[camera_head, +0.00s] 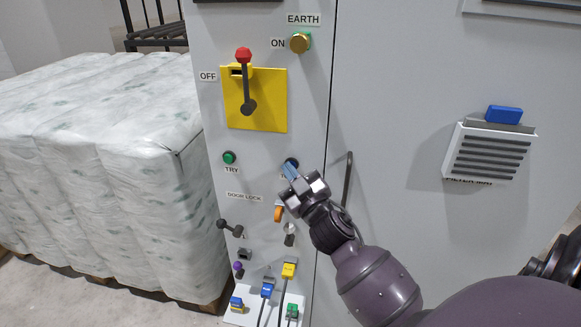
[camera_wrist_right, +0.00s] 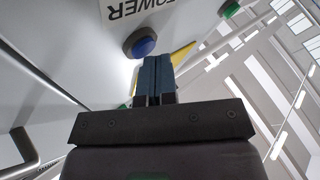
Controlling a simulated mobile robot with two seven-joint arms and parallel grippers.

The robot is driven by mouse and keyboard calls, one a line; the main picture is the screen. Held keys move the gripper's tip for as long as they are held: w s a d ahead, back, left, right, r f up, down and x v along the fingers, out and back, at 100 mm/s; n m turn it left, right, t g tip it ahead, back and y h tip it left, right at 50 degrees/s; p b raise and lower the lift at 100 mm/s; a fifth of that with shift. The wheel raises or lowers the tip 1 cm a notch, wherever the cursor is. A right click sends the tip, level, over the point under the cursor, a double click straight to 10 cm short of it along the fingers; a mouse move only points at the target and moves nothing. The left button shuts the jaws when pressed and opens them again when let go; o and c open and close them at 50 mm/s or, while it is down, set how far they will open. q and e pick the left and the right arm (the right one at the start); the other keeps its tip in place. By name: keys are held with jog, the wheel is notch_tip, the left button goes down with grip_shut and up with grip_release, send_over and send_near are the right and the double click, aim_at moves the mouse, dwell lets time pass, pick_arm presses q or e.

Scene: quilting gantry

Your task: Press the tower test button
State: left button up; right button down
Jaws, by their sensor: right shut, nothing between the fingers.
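The tower button is a round blue button (camera_wrist_right: 143,45) on the light grey panel, beside a label reading TOWER (camera_wrist_right: 135,5) in the right wrist view. In the head view its dark cap (camera_head: 291,162) shows just above my fingertips, and its label is mostly hidden by my gripper. My right gripper (camera_head: 290,171) is shut and empty, its blue-grey fingers pointing at the panel close to the button. In the wrist view the fingertips (camera_wrist_right: 155,60) lie just below and right of the button; I cannot tell whether they touch it. My left gripper is not in view.
A green TRY button (camera_head: 229,157) sits to the left, below a yellow plate (camera_head: 273,112) with a red-knobbed lever (camera_head: 244,56). Below are an orange handle (camera_head: 278,214), small levers and coloured plugs. A vertical door handle (camera_head: 347,180) stands right of my gripper. Wrapped bales (camera_head: 100,170) fill the left.

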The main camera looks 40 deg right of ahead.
jog(key=shift+a, duration=0.1)
jog(key=shift+s+a, duration=0.55)
jog(key=s+a, duration=0.3)
jog(key=shift+s+a+p, duration=0.15)
jog(key=shift+a+p, duration=0.25)
dwell(0.5)
dwell(0.7)
